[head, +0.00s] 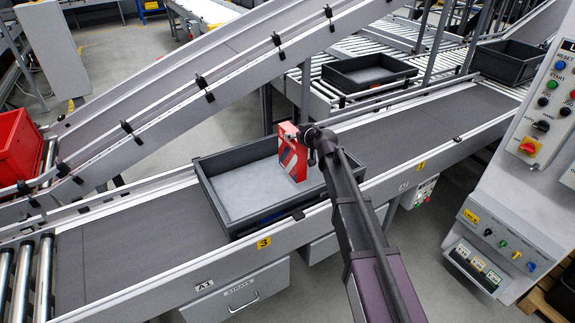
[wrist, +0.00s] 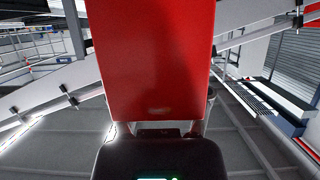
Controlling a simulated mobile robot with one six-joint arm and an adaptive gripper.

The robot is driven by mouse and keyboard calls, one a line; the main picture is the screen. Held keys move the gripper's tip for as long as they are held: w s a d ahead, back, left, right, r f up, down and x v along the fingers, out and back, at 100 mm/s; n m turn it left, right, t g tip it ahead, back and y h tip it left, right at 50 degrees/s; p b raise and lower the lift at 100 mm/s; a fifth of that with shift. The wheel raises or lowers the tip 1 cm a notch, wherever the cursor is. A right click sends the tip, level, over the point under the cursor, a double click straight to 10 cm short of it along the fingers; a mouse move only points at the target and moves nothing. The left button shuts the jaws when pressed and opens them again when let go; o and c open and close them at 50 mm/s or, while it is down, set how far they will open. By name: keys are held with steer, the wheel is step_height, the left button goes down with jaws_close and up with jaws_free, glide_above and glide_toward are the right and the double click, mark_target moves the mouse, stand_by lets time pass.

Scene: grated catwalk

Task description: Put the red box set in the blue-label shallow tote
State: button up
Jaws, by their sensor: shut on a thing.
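The red box set (head: 293,158), an upright red box with a dark picture on its face, is at the right end of a dark shallow tote (head: 213,205) with a grey floor. A bluish patch shows low on the tote's front wall. My gripper (head: 308,138) is shut on the box's upper part; I cannot tell whether the box's bottom touches the tote floor. In the wrist view the box's plain red side (wrist: 155,60) fills the middle, and the fingertips are mostly hidden behind it.
The tote sits on a grey belt conveyor (head: 130,245) with raised side rails. Two more dark totes, one on the rollers (head: 345,84) and one farther right (head: 510,72), stand behind. A red bin (head: 18,150) is at left and a control panel (head: 540,130) at right.

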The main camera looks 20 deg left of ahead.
mark_target(295, 154)
steer(key=shift+f+b, duration=2.6)
steer(key=shift+f, duration=0.25)
steer(key=shift+f+b, duration=1.85)
steer(key=shift+b, duration=0.05)
steer(key=shift+f, duration=0.15)
steer(key=o, duration=1.3)
steer(key=shift+o, duration=0.2)
steer(key=shift+r, duration=0.25)
steer(key=p+v, duration=0.4)
steer(key=v, duration=0.8)
steer(key=shift+p, duration=0.35)
